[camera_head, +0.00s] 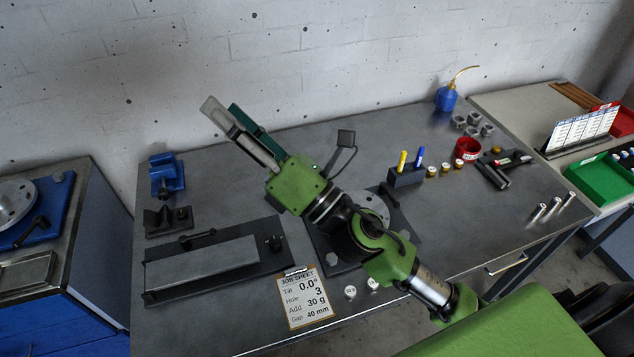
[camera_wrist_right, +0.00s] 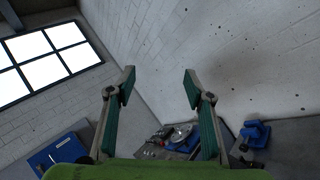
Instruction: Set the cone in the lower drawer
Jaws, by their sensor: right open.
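My right gripper (camera_head: 223,110) is open and empty, raised above the back left of the bench with its fingers toward the wall. Its two fingers with green pads also show wide apart in the right wrist view (camera_wrist_right: 159,76). I cannot make out the cone for certain; a small dark pointed piece on a dark stand (camera_head: 160,222) at the bench's left may be it. A blue cabinet (camera_head: 62,318) stands at the lower left, and its drawer fronts are mostly cut off. A handle (camera_head: 507,264) sits on the bench's front edge. My left gripper is out of view.
The bench holds a blue vise (camera_head: 166,176), a long grey plate (camera_head: 203,263), a job sheet (camera_head: 307,298), a dark marker holder (camera_head: 405,177) and a red bowl (camera_head: 468,151). A green bin (camera_head: 602,179) is on the right table. The bench's back middle is clear.

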